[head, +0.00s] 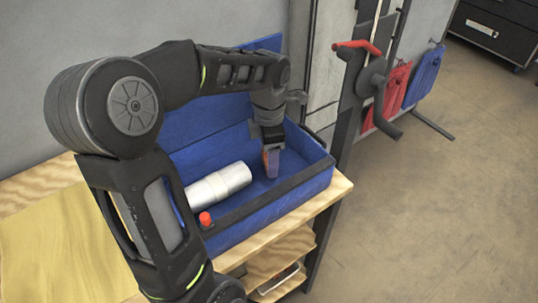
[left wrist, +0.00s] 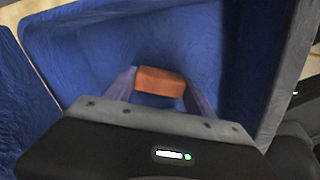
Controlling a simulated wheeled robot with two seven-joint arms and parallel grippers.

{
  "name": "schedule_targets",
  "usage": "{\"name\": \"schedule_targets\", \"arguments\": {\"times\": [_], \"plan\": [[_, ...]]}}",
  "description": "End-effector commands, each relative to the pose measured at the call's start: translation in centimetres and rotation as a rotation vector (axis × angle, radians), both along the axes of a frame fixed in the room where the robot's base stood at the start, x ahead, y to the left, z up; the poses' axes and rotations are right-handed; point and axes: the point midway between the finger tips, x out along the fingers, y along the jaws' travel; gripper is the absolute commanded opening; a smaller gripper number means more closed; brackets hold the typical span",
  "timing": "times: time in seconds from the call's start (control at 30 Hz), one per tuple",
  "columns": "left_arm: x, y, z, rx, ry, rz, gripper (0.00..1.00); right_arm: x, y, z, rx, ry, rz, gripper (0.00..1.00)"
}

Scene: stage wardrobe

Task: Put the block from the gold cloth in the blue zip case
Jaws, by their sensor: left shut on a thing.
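The blue zip case (head: 318,180) stands open on the wooden table, and its inside wall also shows in the left wrist view (left wrist: 215,45). My left gripper (head: 271,163) reaches down into the right part of the case. It is shut on an orange-brown block (left wrist: 161,82), which sits between the two fingers in the left wrist view. In the head view the fingers mostly hide the block. I cannot tell whether the block touches the case floor. The gold cloth (head: 55,245) lies flat at the left of the table, partly behind my arm. My right gripper is not in view.
A white cylinder (head: 220,185) lies in the case, left of the gripper. A small red-topped item (head: 205,218) is near the case's front left. Wooden shelves (head: 270,260) are below the table. Red and blue cloths (head: 397,85) hang at the right, above open floor.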

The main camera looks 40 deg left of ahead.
Motion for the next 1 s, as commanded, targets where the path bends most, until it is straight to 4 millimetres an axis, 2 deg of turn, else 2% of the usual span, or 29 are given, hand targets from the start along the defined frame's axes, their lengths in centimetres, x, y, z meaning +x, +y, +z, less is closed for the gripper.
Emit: {"name": "schedule_targets", "arguments": {"times": [0.07,0.1,0.33,0.73,0.87,1.0], "plan": [[0.0,0.0,-0.4,0.0,0.0,0.0,0.24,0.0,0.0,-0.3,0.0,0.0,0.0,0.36],[0.0,0.0,-0.3,0.0,0.0,0.0,0.65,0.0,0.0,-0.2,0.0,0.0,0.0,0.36],[0.0,0.0,-0.2,0.0,0.0,0.0,0.84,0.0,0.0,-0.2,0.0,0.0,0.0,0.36],[0.1,0.0,0.5,0.001,-0.002,0.0,0.84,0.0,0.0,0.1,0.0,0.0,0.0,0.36],[0.1,0.0,2.0,0.002,-0.004,0.001,0.84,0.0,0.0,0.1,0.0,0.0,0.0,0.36],[0.1,0.0,4.7,0.001,-0.006,0.001,0.84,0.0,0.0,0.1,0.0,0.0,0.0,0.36]]}}
